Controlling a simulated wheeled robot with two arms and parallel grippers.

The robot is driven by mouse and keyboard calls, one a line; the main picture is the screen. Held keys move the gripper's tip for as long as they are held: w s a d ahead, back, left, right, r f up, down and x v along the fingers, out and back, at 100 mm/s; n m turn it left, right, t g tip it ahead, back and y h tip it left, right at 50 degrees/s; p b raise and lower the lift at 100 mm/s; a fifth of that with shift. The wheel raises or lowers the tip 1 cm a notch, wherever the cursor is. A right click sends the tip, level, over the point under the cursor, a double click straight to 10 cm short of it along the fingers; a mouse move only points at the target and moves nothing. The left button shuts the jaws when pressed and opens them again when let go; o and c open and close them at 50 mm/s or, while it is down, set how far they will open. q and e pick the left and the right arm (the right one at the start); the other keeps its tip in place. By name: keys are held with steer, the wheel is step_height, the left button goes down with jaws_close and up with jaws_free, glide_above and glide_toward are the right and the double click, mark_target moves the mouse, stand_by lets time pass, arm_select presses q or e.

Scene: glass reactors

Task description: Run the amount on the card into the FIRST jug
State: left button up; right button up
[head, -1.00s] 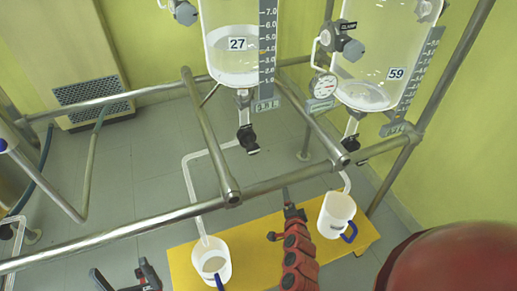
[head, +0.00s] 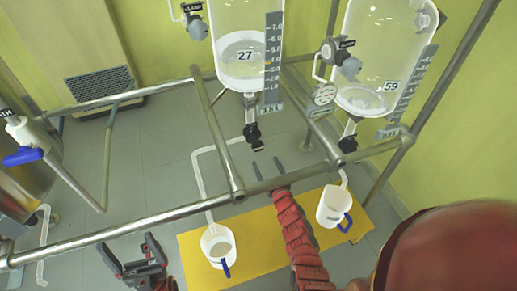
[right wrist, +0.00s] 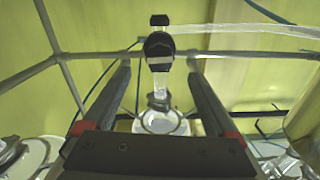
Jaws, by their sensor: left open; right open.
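Glass reactor 27 (head: 245,30) holds pale liquid beside a grey scale. Below it is an outlet with a black valve (head: 253,133), and a bent clear tube leads down to a white jug (head: 213,240) with a blue handle. Reactor 59 (head: 385,55) also has a black outlet valve (head: 347,144), above a second white jug (head: 332,207). My right gripper (head: 267,170) is open and empty, just below reactor 27's valve. In the right wrist view a black valve knob (right wrist: 158,45) shows beyond the open fingers. My left gripper (head: 133,262) is open and empty at lower left. I see no readable card.
Both jugs stand on a yellow platform (head: 262,255). A steel rail (head: 140,223) crosses in front of the reactors, with another bar (head: 218,140) running back from it. A steel vessel (head: 25,190) with a blue-handled valve (head: 24,156) stands at left.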

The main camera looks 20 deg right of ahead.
mark_target(259, 148)
steer(key=w+b, duration=0.3)
steer(key=w, duration=0.5)
steer(key=shift+a+f, duration=0.1)
steer(key=shift+f, duration=0.05)
steer(key=shift+w+a+b, duration=0.1)
steer(key=shift+w+b, duration=0.25)
steer(key=shift+w, duration=0.2)
steer(key=shift+r, duration=0.2)
steer(key=c, duration=1.4)
